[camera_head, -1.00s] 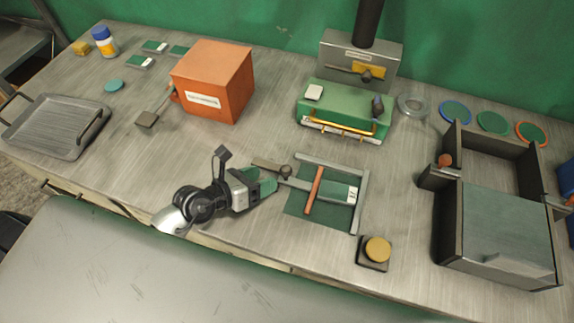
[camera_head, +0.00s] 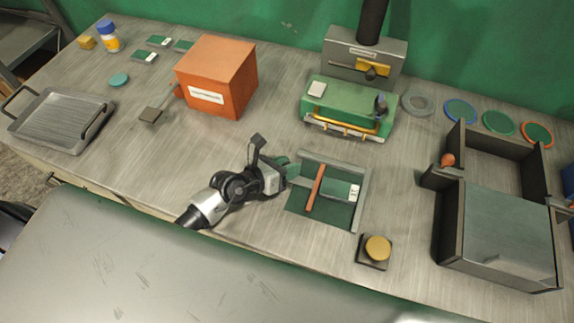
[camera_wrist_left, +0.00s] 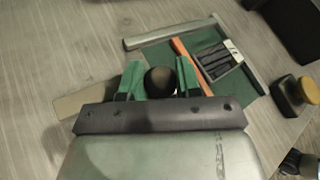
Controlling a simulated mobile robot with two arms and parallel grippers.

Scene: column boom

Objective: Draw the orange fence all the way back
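The orange fence (camera_head: 315,187) is a thin bar lying across the green mat (camera_head: 333,215) of a small grey-framed fixture. It also shows in the wrist view (camera_wrist_left: 186,58), beyond my fingers and to the right. My left gripper (camera_head: 286,172) is at the fixture's left side, short of the fence. In the wrist view its two green fingers (camera_wrist_left: 160,82) are apart, one on each side of a dark round knob (camera_wrist_left: 160,82). A gap seems to show beside the knob, so I see no firm grip. The gripper hides the knob in the head view. My right gripper is out of view.
A dark piece with a white label (camera_head: 354,193) lies right of the fence. A yellow button (camera_head: 378,248) stands at the front right. An orange box (camera_head: 216,78), a green press (camera_head: 347,105) and a dark open box (camera_head: 448,225) stand around.

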